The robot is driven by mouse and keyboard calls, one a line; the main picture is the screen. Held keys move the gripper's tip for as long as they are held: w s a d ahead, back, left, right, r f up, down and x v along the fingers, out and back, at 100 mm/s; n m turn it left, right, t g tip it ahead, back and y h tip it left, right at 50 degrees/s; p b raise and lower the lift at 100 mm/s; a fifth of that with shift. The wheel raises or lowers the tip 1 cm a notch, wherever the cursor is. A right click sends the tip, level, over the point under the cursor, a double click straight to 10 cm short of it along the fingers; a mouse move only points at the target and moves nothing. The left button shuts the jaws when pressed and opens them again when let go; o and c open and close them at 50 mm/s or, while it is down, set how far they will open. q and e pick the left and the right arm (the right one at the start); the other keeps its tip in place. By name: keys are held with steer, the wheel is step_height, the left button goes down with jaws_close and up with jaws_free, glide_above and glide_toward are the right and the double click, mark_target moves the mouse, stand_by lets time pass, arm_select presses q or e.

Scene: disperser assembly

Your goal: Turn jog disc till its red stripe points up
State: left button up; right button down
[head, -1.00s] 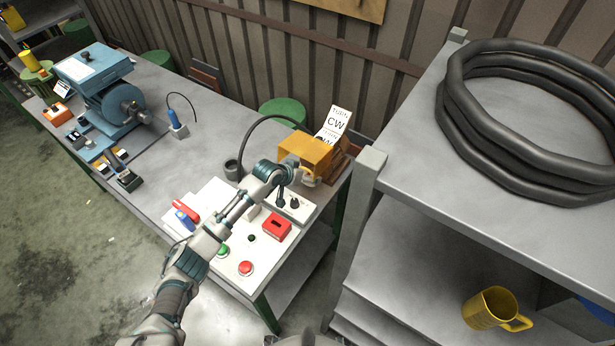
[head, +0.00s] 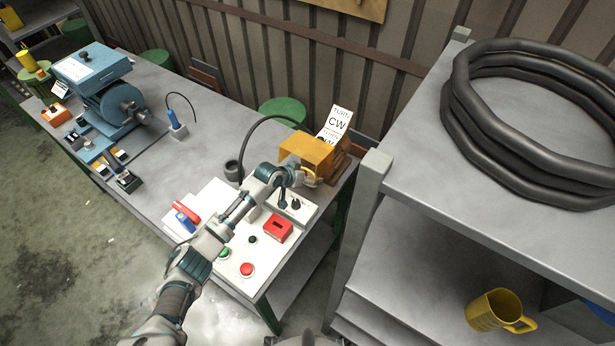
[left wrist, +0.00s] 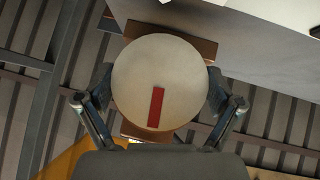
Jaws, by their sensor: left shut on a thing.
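The jog disc (left wrist: 160,75) is a pale round face filling the middle of the left wrist view. Its red stripe (left wrist: 155,107) runs from near the centre toward the bottom of that picture, slightly tilted. My left gripper (left wrist: 160,92) is shut on the disc, one finger at each side of its rim. In the head view my left gripper (head: 297,178) is at the front of the orange housing (head: 307,150); the disc is mostly hidden there and its stripe cannot be made out.
A sign reading "TURN CW" (head: 337,122) stands behind the housing. A white panel with a red button (head: 247,269) and a red box (head: 278,228) lies below my arm. A grey shelf (head: 470,235) with coiled hose (head: 465,140) stands close at right.

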arm_select(q)
steer(key=shift+a, duration=0.2)
steer(key=shift+w, duration=0.1)
steer(key=shift+d+h, duration=0.1)
steer(key=shift+h, duration=0.2)
steer(key=shift+d+r+n, duration=0.1)
steer(key=shift+n, duration=0.2)
arm_select(e)
steer(key=shift+a+f, duration=0.25)
steer(key=shift+a, duration=0.3)
arm_select(q)
steer(key=o, duration=0.8)
steer(key=shift+s+a+r, duration=0.1)
steer(key=shift+s+a, duration=0.1)
steer(key=shift+a, duration=0.05)
steer(key=shift+a, duration=0.1)
arm_select(e)
steer(key=shift+d+r, duration=0.1)
steer(key=shift+d, duration=0.1)
